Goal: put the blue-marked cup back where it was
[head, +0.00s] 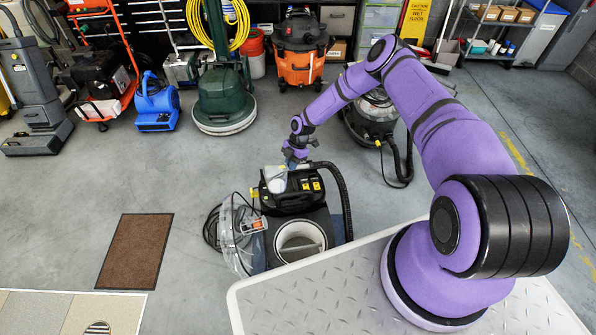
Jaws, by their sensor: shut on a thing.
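My purple arm reaches out over a black floor-cleaning machine (297,207). My gripper (291,163) is at the machine's rear top and points down. It is shut on a small pale, whitish cup (277,181), which shows just below and left of the fingers. The cup is small in the picture, and I cannot make out a blue mark on it for certain. I cannot tell whether its base touches the machine's top. The fingers hide part of its upper edge.
The machine has a round white opening (301,240), a clear tank (238,232) and a black hose (341,190). A brown mat (135,251) lies to the left. A grey treaded platform (330,290) is in front. Other cleaning machines stand behind; open floor lies left.

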